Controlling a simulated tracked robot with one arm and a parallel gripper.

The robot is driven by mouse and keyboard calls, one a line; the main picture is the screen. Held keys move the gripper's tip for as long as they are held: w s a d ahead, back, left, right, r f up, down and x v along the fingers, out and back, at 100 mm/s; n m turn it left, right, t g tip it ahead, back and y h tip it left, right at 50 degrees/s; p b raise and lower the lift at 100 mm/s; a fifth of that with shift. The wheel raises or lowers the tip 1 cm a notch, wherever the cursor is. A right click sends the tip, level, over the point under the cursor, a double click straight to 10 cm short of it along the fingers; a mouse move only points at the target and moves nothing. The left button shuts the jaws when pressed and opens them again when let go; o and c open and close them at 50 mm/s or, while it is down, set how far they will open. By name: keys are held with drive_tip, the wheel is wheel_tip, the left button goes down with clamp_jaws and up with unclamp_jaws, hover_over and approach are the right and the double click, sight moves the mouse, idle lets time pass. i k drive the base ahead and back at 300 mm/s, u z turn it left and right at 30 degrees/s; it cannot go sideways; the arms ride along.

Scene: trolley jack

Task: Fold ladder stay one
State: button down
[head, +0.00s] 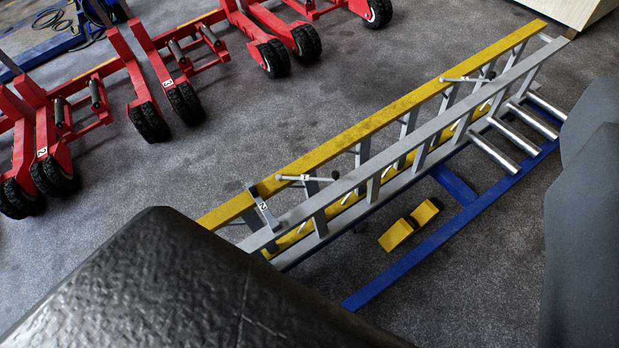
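A ladder with yellow rails (400,92) and grey rails (430,135) lies on its side, running from lower left to upper right. A thin metal stay marked 1 (305,178) spans the gap between the top yellow rail and the grey rail, with a dark knob at its right end. A similar stay (467,79) spans the gap farther up; no number is readable on it. A grey bracket marked 2 (263,207) crosses near the ladder's lower left end. That end is partly hidden by a large black shape in the foreground. No gripper fingers show.
Red wheeled jacks (140,75) stand at upper left. A pale wooden box (570,12) is at top right. Grey floor between jacks and ladder is clear.

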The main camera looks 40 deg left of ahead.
sight(335, 174)
drive_tip(key=k, duration=0.65)
drive_tip(key=z, duration=0.7)
drive_tip(key=i, duration=1.75)
drive_tip(key=u, duration=0.7)
